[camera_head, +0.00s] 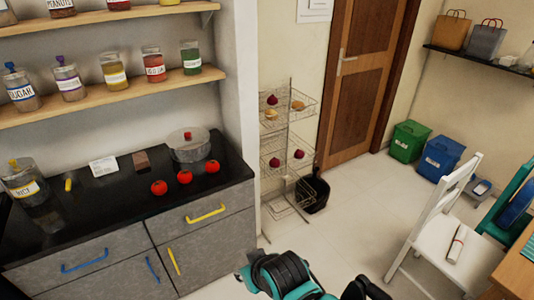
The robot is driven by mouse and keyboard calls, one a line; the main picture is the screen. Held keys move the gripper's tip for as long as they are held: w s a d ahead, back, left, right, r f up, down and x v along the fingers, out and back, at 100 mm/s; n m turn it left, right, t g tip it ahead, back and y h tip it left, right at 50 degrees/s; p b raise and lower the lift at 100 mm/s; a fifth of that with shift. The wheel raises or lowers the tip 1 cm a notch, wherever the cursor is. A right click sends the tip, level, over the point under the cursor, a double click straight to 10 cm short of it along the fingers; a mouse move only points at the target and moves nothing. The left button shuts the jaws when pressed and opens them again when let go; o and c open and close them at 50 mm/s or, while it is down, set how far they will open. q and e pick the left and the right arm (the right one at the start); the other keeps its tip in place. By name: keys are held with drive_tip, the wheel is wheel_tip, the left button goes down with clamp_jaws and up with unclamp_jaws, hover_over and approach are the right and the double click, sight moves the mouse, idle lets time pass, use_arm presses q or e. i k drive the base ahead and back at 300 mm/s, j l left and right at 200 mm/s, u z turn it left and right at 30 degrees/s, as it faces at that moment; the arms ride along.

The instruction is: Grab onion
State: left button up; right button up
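A wire rack (290,188) with several baskets stands against the wall beside the counter. Dark red-purple round items that look like onions lie in it: one in the upper basket (271,99), one in the lower basket at left (274,162) and one in the lower basket at right (299,154). Tan round items, perhaps potatoes or yellow onions, lie in the upper baskets (298,105). Black and teal parts of my own arm show at the bottom edge, well in front of the rack. No gripper fingers can be made out.
A black counter (120,209) at left holds three tomatoes (185,177), a pot (188,147) and a jar (23,180). A black bin (314,191) stands beside the rack. A white chair (446,223) is at right. The floor between is clear.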

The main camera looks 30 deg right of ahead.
sight(275, 162)
drive_tip(key=i+l, duration=0.9)
drive_tip(key=l, duration=0.4)
drive_tip(key=i+l, duration=0.1)
drive_tip(key=l, duration=0.45)
drive_tip(key=i+l, duration=0.1)
drive_tip(key=l, duration=0.9)
drive_tip(key=i+l, duration=0.15)
drive_tip(key=l, duration=0.4)
